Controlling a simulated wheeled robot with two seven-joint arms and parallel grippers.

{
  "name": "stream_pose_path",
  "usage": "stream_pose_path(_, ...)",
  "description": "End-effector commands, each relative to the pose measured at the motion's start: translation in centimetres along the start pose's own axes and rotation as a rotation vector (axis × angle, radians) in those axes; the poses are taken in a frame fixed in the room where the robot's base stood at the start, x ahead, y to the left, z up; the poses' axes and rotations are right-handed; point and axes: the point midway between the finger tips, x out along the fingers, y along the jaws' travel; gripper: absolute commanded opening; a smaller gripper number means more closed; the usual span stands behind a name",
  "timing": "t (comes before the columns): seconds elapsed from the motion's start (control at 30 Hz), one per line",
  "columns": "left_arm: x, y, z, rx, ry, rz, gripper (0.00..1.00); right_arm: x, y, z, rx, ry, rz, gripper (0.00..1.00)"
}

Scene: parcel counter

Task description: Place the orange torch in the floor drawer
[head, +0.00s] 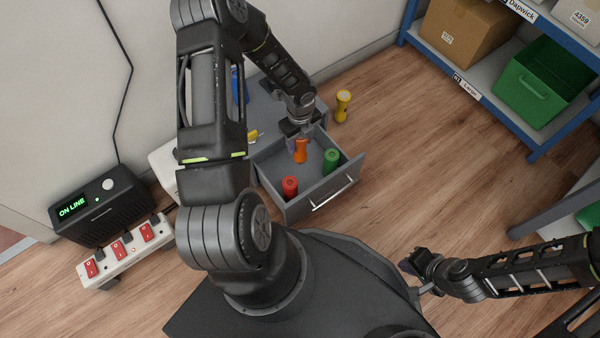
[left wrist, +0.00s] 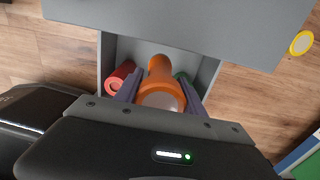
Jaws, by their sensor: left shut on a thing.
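The orange torch (head: 301,152) is upright in the head view, at or just above the open floor drawer (head: 318,194). My left gripper (head: 298,137) is shut on it from above. In the left wrist view the orange torch (left wrist: 160,80) sits between the two fingers, with the drawer below. I cannot tell whether its lower end touches the drawer floor. A red torch (head: 290,187) and a green torch (head: 331,160) stand in the drawer on either side of it. My right gripper (head: 415,262) is low at the right, away from the drawer; its finger gap is unclear.
A black box reading ON LINE (head: 100,205) and a power strip (head: 125,252) are at the left. A blue shelf (head: 470,80) holds a green crate (head: 545,82). Wood floor right of the drawer is clear.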

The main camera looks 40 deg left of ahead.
Motion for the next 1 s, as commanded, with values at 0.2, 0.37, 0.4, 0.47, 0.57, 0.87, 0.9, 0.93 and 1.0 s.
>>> stream_pose_path(0.2,1.3,0.0,0.0,0.001,0.001,0.001,0.00,0.7,0.2,0.0,0.000,0.002,0.000,0.00)
stream_pose_path(0.37,4.3,0.0,-0.1,0.001,0.001,0.001,0.00,2.3,0.7,-0.1,0.001,0.008,0.000,0.00)
stream_pose_path(0.4,5.0,0.0,0.0,0.000,0.001,0.000,0.00,2.6,0.8,-0.1,0.001,0.009,0.000,0.00)
stream_pose_path(0.47,5.8,0.0,-0.1,0.000,0.001,0.000,0.00,3.0,0.9,-0.2,0.001,0.011,0.000,0.00)
stream_pose_path(0.57,6.3,0.0,0.0,0.001,0.000,0.000,0.00,3.2,1.0,-0.3,0.001,0.014,0.000,0.00)
stream_pose_path(0.87,6.4,0.0,0.0,0.000,0.000,0.000,0.00,3.1,0.9,-0.3,0.001,0.016,0.000,0.00)
stream_pose_path(0.9,6.8,0.0,0.0,0.001,0.000,0.000,0.00,3.4,1.0,-0.3,0.001,0.016,0.000,0.00)
stream_pose_path(0.93,7.1,0.0,0.0,0.001,0.001,0.000,0.00,3.5,1.1,-0.3,0.001,0.017,0.000,0.00)
stream_pose_path(1.0,8.2,0.0,0.0,-0.001,0.001,0.000,0.00,4.2,1.3,-0.4,0.001,0.019,0.000,0.00)
